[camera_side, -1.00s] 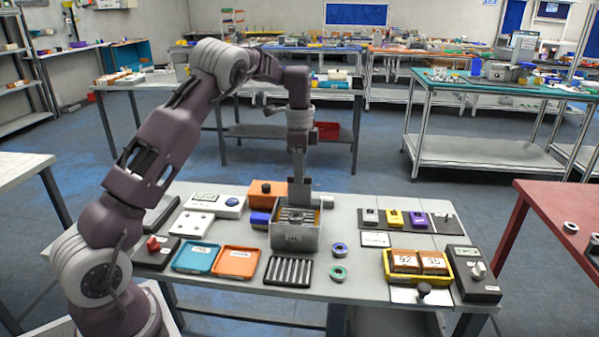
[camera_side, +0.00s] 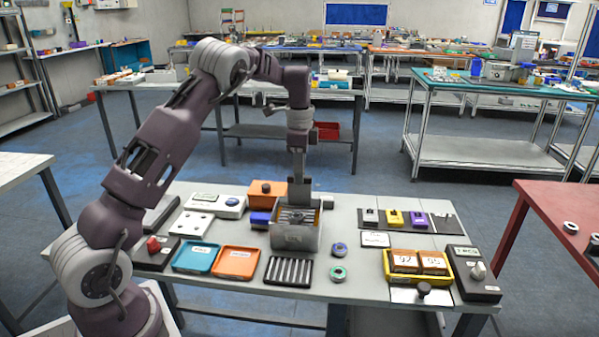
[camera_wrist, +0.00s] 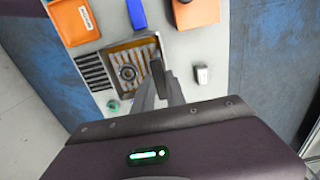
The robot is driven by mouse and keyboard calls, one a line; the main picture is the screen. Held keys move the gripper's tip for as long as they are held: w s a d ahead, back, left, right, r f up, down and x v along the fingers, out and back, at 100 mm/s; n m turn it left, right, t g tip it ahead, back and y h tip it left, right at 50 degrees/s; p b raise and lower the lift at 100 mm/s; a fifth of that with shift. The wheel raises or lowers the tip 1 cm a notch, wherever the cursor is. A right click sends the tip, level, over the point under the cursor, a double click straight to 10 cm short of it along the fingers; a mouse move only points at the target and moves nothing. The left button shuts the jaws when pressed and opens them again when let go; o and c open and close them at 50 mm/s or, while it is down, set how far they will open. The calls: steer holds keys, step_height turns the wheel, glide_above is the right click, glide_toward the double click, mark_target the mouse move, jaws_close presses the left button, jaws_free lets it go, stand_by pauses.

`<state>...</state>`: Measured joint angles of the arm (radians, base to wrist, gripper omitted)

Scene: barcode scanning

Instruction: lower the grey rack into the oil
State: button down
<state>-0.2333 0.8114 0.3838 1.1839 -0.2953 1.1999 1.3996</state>
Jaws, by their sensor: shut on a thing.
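The grey metal tank (camera_side: 296,238) stands near the middle of the table. In the wrist view its open top (camera_wrist: 141,93) shows amber oil and the slatted grey rack (camera_wrist: 112,66) inside the walls. My gripper (camera_side: 298,203) points down at the tank from above and is shut on the rack. In the wrist view the fingers (camera_wrist: 160,80) are at the tank's right edge. The exact grip point is hidden, and how deep the rack sits in the oil is hard to tell.
An orange box (camera_side: 267,193) and a blue block (camera_side: 260,219) stand close behind and left of the tank. Blue and orange trays (camera_side: 237,261) lie left.

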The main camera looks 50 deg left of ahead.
stand_by(0.3)
glide_above(300, 206)
steer(key=shift+w+a+f, duration=0.1)
steer(key=shift+a+f, duration=0.05)
steer(key=shift+f, duration=1)
steer(key=shift+w+a+f, duration=0.1)
steer(key=shift+a+f, duration=0.05)
steer(key=shift+f, duration=1)
steer(key=c, duration=1.4)
jaws_free()
steer(key=shift+o, duration=0.2)
steer(key=shift+r, duration=0.1)
step_height(300, 206, up, 7)
steer(key=shift+f, duration=0.1)
